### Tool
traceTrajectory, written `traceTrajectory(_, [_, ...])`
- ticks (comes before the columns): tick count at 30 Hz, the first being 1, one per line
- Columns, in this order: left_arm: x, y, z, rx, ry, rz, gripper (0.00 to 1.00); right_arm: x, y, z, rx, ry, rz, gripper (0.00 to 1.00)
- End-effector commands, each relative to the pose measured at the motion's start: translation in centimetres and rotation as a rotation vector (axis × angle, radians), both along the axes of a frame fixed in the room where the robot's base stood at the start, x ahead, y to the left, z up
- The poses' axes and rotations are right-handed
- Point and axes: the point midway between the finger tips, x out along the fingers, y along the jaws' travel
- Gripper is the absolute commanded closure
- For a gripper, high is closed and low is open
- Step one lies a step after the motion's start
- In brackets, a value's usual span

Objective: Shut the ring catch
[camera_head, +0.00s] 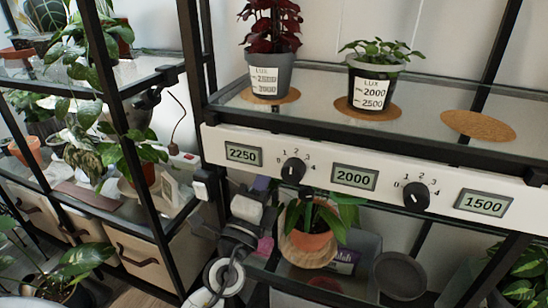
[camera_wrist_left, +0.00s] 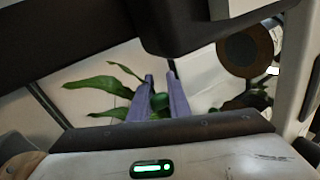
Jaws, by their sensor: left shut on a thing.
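My left gripper shows in the wrist view (camera_wrist_left: 160,82) with its two purple fingers close together. A small rounded green piece (camera_wrist_left: 158,102), seemingly the ring catch, sits between them; its exact shape and whether it is closed are hidden. Long green leaves spread behind the fingers. In the head view my left gripper (camera_head: 263,184) is on the lower tier, just left of a leafy plant (camera_head: 325,212) in a terracotta pot (camera_head: 312,240). The catch is too small to make out there. My right gripper is not in view.
Above hangs a white panel (camera_head: 325,174) with dials and number displays. On the shelf over it stand a red-leaved plant (camera_head: 270,30) and a green plant (camera_head: 375,50); one cork mat (camera_head: 478,125) is bare. A black rack post (camera_head: 197,60) stands left. A dark round dish (camera_head: 400,275) lies right.

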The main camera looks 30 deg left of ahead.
Motion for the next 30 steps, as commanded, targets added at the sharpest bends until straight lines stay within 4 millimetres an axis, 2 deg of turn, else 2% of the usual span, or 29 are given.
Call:
traceTrajectory(1, [0.0,0.0,0.0,0.001,0.001,0.000,0.78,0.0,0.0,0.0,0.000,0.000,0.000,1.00])
traceTrajectory(3, [0.0,0.0,0.0,0.000,0.001,-0.001,0.67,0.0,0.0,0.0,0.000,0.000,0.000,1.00])
traceTrajectory(4, [0.0,0.0,0.0,0.000,0.001,-0.001,0.64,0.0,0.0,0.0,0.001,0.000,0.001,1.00])
traceTrajectory(14, [-0.3,-0.1,-0.2,0.001,0.001,-0.002,0.64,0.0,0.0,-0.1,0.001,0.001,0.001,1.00])
traceTrajectory(17, [-1.2,-0.3,-0.8,0.003,0.003,-0.002,0.64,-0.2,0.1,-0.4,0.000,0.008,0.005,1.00])
traceTrajectory(21, [-3.6,-0.8,-2.0,0.004,0.005,-0.005,0.64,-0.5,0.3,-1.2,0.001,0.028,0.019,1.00])
traceTrajectory(30, [-8.2,-1.8,-4.0,0.002,0.003,-0.004,0.64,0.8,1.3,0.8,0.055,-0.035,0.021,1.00])
